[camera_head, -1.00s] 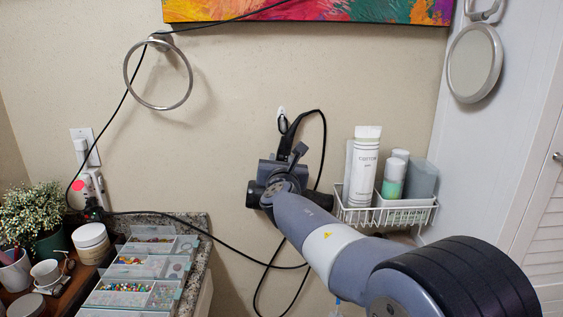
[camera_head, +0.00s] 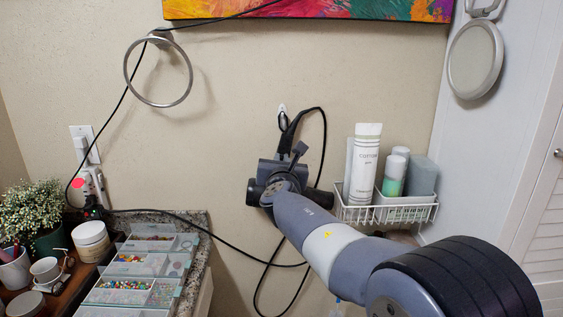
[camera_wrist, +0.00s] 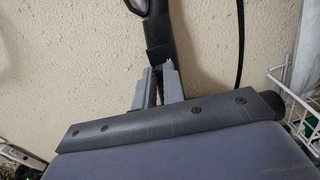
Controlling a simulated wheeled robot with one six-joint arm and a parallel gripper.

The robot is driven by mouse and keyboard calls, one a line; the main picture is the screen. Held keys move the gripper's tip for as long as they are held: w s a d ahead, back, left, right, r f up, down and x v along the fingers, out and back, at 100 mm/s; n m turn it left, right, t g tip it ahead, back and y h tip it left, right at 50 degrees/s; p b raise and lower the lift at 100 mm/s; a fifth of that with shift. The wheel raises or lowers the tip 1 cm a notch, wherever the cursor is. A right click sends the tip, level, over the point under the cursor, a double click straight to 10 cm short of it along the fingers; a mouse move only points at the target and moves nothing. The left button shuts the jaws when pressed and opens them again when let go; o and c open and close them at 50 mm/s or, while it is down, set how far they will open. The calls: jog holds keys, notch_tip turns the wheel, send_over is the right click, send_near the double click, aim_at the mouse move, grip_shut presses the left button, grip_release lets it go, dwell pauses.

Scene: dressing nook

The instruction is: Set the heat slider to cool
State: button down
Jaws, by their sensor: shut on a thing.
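A dark appliance with a handle and a cord, which looks like a hair tool, hangs from a hook on the wall; its top shows in the head view (camera_head: 283,121). In the wrist view its dark handle (camera_wrist: 158,38) runs down between the two grey fingers of my gripper (camera_wrist: 159,78). The fingers are shut on the handle. In the head view my own wrist covers the fingers and the lower part of the appliance. I cannot make out a heat slider or its setting in either view.
A black cord (camera_head: 322,150) loops beside the handle and hangs below. A white wire basket (camera_head: 390,214) with bottles is close on the right. A metal towel ring (camera_head: 127,73) is at upper left. A counter with bead trays (camera_head: 130,290) stands at lower left.

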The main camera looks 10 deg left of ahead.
jog(key=shift+s+a+f+b, duration=0.1)
jog(key=shift+s+f+b, duration=0.05)
jog(key=shift+f+b, duration=0.65)
jog(key=shift+f, duration=0.15)
jog(key=c, duration=1.5)
grip_release()
jog(key=shift+s, duration=0.15)
jog(key=v, duration=1)
jog(key=shift+s+b, duration=0.3)
jog(key=x, duration=0.3)
jog(key=p+x, duration=0.1)
jog(key=x, duration=0.3)
jog(key=r+x, duration=0.1)
jog(key=x, duration=0.3)
jog(key=shift+p, duration=0.4)
jog(key=shift+w+d+r+p, duration=0.1)
jog(key=shift+d+r+p, duration=0.1)
jog(key=shift+r+p, duration=0.3)
